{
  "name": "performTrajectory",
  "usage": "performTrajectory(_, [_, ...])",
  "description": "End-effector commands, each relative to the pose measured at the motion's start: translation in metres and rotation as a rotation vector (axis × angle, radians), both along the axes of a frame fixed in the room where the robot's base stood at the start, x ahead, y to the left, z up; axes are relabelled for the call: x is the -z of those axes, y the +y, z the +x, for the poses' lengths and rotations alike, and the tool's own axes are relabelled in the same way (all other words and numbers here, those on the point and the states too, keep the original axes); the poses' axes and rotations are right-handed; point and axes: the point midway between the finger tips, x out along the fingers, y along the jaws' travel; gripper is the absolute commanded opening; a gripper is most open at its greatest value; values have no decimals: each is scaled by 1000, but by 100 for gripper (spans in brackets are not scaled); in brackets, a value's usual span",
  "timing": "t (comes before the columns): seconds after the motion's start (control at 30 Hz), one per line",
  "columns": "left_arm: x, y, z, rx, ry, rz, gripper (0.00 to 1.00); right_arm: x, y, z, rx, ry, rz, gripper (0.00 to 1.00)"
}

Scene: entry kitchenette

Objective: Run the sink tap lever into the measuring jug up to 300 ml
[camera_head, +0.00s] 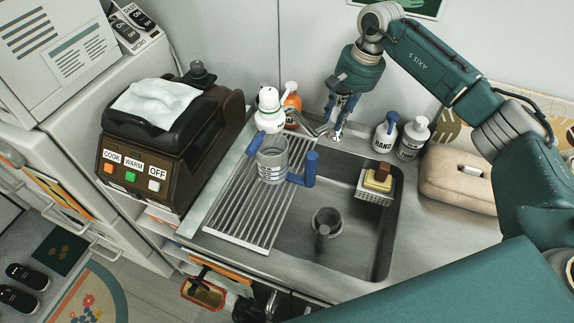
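The measuring jug (272,163) is a grey, see-through cylinder with markings and a blue handle (309,168) on its right. It appears upright over the drying rack at the sink's left edge; I see no clear water level. The chrome sink tap (310,127) stands behind the basin, its spout reaching left towards the jug. My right gripper (337,124) points down at the tap's right end, its blue-padded fingers close around the lever area. The lever is mostly hidden, and I cannot tell whether the fingers grip it. My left gripper is out of view.
The slatted rack (236,219) covers the sink's left part; the basin (345,235) is open beside it. A sponge caddy (375,186), soap bottles (385,135) and a beige bag-like item (456,180) lie right. A brown appliance (170,150) stands left. White and orange bottles (268,110) crowd the tap.

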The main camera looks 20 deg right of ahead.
Motion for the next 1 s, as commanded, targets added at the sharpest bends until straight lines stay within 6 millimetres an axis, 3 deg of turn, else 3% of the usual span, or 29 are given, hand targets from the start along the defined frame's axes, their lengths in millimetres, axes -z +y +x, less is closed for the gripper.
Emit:
performTrajectory(0.27, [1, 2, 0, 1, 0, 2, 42, 1, -1, 0, -6, -1, -1, 6])
performTrajectory(0.53, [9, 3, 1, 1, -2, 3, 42, 1, -13, -5, -152, -1, -1, 6])
performTrajectory(1.0, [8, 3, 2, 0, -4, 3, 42, 0, -12, -5, -146, -1, -1, 6])
